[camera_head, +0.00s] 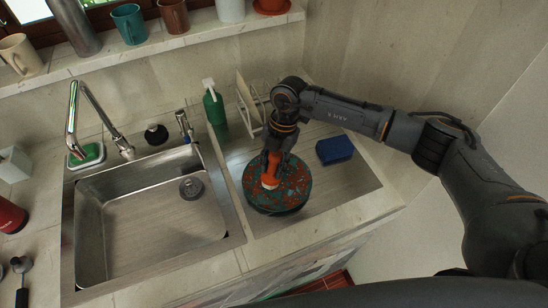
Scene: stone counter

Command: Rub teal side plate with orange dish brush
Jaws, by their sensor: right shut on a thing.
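The teal side plate (288,192) lies on the metal drainboard right of the sink, with reddish-brown patches over its surface. My right gripper (272,163) is over the plate, pointing down, and is shut on the orange dish brush (272,172). The brush is upright, its pale lower end at the plate's surface near the middle; I cannot tell for certain that it touches. My left gripper is not in view.
The empty sink (150,225) is to the left, with a faucet (100,120) behind it. A green bottle (215,108) and a dish rack (250,105) stand behind the plate. A blue sponge (334,150) lies to its right. Several mugs line the ledge above.

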